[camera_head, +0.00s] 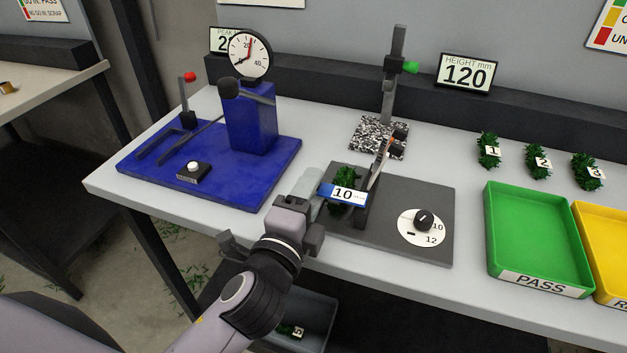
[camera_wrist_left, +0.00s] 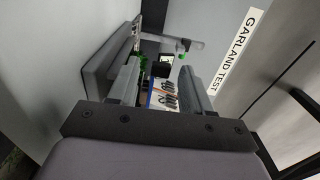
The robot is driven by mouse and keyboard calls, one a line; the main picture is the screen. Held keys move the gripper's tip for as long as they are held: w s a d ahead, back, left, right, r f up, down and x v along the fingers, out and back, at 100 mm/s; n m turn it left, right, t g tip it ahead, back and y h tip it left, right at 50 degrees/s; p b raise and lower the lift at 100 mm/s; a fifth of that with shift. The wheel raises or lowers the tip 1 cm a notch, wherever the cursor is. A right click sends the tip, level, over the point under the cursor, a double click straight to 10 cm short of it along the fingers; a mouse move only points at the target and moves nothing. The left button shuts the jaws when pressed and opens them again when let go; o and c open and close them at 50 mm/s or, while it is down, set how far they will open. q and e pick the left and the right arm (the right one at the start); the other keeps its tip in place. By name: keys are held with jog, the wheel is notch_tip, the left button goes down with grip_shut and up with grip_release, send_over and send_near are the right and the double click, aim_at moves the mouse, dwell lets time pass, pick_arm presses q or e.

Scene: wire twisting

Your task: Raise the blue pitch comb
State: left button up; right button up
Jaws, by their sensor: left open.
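The blue pitch comb (camera_head: 361,197), with a white label reading 10, stands at the left part of the dark grey plate (camera_head: 432,195). A green garland piece (camera_head: 342,174) is right beside it, partly hidden by it. My left gripper (camera_head: 321,199) is open just in front of the comb's left end. In the left wrist view, the comb (camera_wrist_left: 163,94) shows between the two open fingers (camera_wrist_left: 160,82), with a gap on the finger sides. I cannot tell whether a finger touches it. My right gripper is not in view.
A dial with a black knob (camera_head: 423,219) is on the plate's right. A blue gauge stand (camera_head: 250,120) is at left and a height post (camera_head: 396,70) behind. Green (camera_head: 535,232) and yellow (camera_head: 603,255) trays stand right, with several garland pieces behind.

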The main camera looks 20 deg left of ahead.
pick_arm(q)
jog(key=shift+w, duration=0.2)
jog(key=shift+s, duration=0.1)
grip_shut()
jog(key=shift+r, duration=0.1)
jog(key=shift+r, duration=0.2)
jog(key=shift+r+p, duration=0.2)
jog(key=shift+p, duration=0.2)
